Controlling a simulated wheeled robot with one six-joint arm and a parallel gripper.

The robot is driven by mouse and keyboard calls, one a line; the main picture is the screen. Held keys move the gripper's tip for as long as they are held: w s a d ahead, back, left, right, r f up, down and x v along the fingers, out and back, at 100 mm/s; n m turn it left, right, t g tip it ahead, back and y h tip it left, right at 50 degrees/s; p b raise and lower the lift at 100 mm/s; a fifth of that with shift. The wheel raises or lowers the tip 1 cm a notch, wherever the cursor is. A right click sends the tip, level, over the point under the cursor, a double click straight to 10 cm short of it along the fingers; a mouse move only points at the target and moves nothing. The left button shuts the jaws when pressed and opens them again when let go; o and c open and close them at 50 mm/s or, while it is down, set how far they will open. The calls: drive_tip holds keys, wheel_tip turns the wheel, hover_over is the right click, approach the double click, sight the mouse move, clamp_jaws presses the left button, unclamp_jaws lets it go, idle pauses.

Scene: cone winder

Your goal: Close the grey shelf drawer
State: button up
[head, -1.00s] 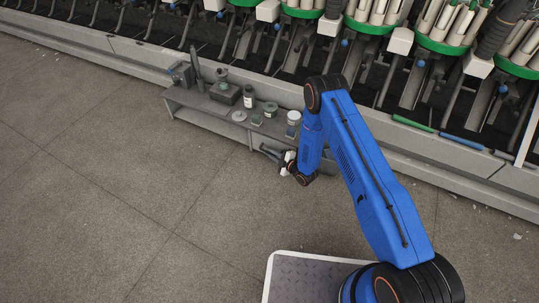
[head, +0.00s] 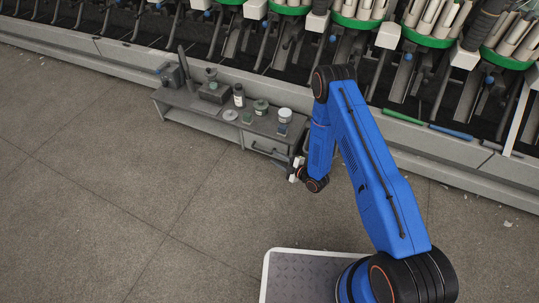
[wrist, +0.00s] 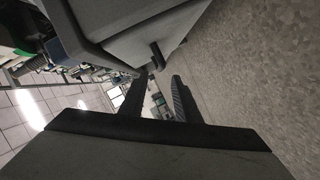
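The grey shelf (head: 172,100) stands low on the floor in front of the machine. Its grey drawer (head: 281,150) is at its right end, with a dark bar handle (head: 268,153) on the front. I cannot tell whether the drawer front is fully flush. My gripper (head: 295,172) is just right of the drawer front, partly hidden by my arm. In the wrist view my gripper (wrist: 157,98) has two dark fingers apart with nothing between them. A grey panel (wrist: 135,42) with a dark handle-like part (wrist: 157,56) is just beyond the fingertips, apart from them.
Several jars and bottles (head: 261,107), a dark box (head: 213,92) and a grey block (head: 171,75) stand on the shelf top. The winding machine (head: 420,152) runs along behind. The floor (head: 120,190) in front and to the left is clear.

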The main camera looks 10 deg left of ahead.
drive_tip(key=v, duration=0.7)
drive_tip(key=shift+d, duration=0.15)
idle(0.3)
